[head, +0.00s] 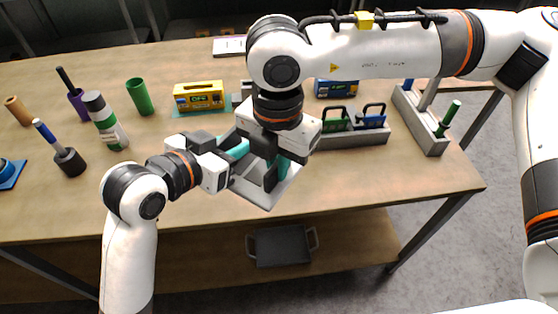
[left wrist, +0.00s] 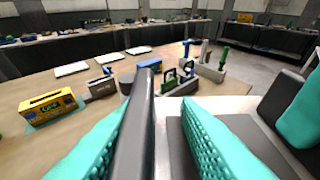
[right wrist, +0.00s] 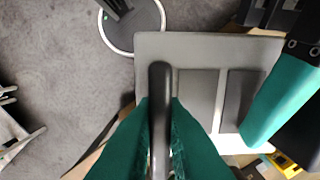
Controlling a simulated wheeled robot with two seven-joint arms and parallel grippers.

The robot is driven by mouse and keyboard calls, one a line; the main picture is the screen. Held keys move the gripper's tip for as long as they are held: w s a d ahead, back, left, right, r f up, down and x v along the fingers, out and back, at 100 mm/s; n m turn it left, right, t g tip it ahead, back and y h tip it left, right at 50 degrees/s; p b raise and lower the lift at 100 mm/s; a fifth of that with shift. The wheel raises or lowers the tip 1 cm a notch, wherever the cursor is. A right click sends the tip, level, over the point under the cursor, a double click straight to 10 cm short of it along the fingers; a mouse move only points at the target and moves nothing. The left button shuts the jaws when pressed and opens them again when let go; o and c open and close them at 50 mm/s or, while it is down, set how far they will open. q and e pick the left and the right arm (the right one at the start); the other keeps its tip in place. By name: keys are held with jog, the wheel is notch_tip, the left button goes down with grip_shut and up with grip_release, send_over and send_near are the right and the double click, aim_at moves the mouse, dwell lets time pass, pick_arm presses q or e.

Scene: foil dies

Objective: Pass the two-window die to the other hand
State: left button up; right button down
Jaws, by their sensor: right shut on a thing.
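The two-window die is a light grey plate (head: 276,194) with two darker grey windows and a dark bar handle. It is held tilted near the table's front edge. My right gripper (right wrist: 160,125) is shut on the handle, one teal finger on each side; the plate (right wrist: 152,48) shows beyond it. My left gripper (left wrist: 155,130) is open, with the dark handle bar (left wrist: 143,110) between its fingers. The bar is close to the left finger, and a gap shows on the other side. In the head view the left gripper (head: 236,150) is beside the right gripper (head: 281,168).
A grey rack holds a green-handled die (head: 336,122) and a blue-handled die (head: 372,118). A grey holder (head: 425,125) stands at the right. A yellow box (head: 199,97), a green cup (head: 139,96) and a bottle (head: 105,122) stand at the left. The front left of the table is clear.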

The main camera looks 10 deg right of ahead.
pick_arm(q)
jog(key=shift+o, duration=0.7)
